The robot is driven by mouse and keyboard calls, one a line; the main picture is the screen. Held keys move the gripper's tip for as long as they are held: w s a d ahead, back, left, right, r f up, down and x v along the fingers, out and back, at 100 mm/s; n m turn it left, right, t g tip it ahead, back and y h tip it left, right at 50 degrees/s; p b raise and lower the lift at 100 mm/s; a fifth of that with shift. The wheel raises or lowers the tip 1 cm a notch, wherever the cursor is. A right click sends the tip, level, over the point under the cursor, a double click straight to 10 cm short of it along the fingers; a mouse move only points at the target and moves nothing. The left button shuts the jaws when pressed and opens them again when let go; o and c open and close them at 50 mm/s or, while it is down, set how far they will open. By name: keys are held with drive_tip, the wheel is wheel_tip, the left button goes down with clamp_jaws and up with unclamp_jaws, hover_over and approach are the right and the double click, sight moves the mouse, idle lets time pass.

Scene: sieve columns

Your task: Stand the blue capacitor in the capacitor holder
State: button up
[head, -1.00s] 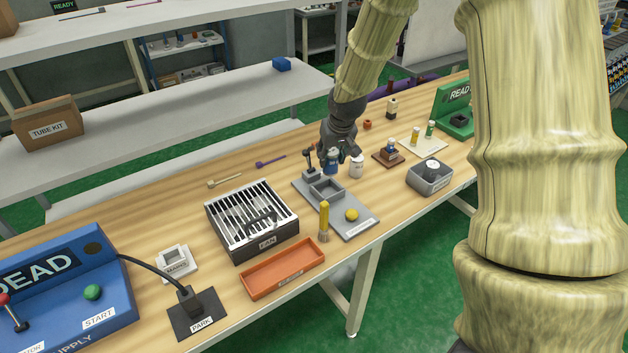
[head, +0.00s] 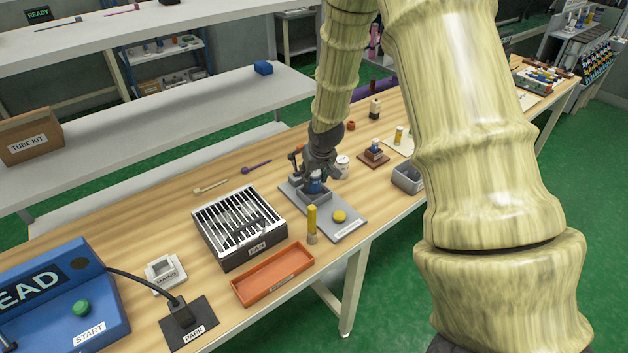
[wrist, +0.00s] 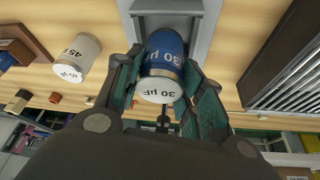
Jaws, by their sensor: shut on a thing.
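The blue capacitor (wrist: 165,52), marked 30 µF with a pale end, is clasped between the two fingers of my gripper (wrist: 163,85) in the wrist view. In the head view, the capacitor (head: 314,186) shows below my gripper (head: 316,178). It is at the grey square-walled pocket (head: 322,200) on a grey base plate (head: 352,224), which looks like the capacitor holder. The pocket (wrist: 168,6) lies beyond the capacitor in the wrist view. The gripper and capacitor hide part of the pocket, so I cannot tell whether the capacitor's lower end is inside it.
A white 45 µF capacitor (wrist: 80,55) stands close beside my gripper. The plate also carries a yellow knob (head: 339,216); a yellow-handled brush (head: 311,222) stands near its front edge. The black slatted fan box (head: 245,238) and an orange tray (head: 272,275) are to the left.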

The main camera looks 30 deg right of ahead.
drive_tip(key=shift+f, duration=1.3)
drive_tip(key=shift+f, duration=0.15)
drive_tip(key=o, duration=1.1)
drive_tip(key=shift+b+v, duration=0.55)
drive_tip(key=shift+v, duration=5.6)
